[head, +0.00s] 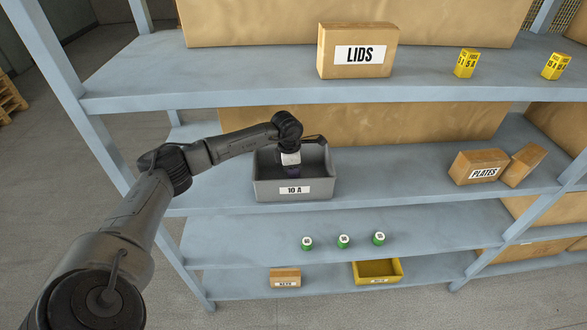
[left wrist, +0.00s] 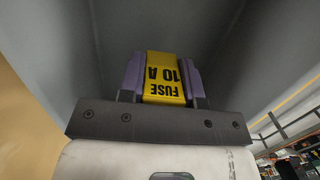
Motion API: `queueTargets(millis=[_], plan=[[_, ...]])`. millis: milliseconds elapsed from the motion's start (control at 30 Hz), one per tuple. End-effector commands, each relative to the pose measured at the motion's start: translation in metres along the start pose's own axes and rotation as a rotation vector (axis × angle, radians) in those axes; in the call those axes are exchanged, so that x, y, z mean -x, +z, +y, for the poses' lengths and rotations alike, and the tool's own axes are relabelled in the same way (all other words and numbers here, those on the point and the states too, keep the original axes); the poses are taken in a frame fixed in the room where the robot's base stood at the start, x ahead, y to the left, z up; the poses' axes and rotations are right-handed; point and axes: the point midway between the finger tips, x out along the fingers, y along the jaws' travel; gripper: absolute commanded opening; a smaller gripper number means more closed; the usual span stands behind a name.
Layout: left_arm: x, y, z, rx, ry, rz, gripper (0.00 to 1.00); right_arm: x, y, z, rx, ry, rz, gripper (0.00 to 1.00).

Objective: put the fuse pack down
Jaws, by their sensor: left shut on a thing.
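The yellow fuse pack (left wrist: 163,78), marked FUSE 10 A, shows in the left wrist view between the purple fingers of my left gripper (left wrist: 163,70). The gripper is shut on it. In the head view my left gripper (head: 291,171) points down into the grey bin (head: 262,189) labelled 10 A, on the middle shelf. The pack itself is hidden there by the gripper and the bin's front wall. Grey surfaces surround the pack in the wrist view. I cannot tell whether it touches the bin floor. My right gripper is not in view.
Above are a LIDS box (head: 357,52) and two small yellow packs (head: 466,63). A PLATES box (head: 478,167) stands to the right of the bin, with clear shelf (head: 395,170) between. Below are several green-sided items (head: 344,241), a small carton (head: 285,277) and a yellow bin (head: 378,279).

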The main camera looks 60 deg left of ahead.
Motion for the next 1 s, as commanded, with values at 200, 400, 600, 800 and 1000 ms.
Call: queueTargets(millis=[200,400,600,800,1000], plan=[[-0.005,-0.001,0.0,0.0,0.0,0.0,0.08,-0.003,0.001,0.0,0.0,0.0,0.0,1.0],[-0.011,-0.001,0.0,0.0,-0.001,0.0,0.08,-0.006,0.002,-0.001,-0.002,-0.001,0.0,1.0],[-0.012,-0.001,0.0,0.0,-0.001,0.0,0.34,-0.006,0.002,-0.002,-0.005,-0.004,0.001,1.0],[-0.012,-0.001,0.0,0.0,0.0,0.0,0.53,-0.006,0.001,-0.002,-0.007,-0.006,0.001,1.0],[-0.012,-0.001,0.0,0.0,0.0,0.0,0.57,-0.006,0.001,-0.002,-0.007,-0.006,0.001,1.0]])
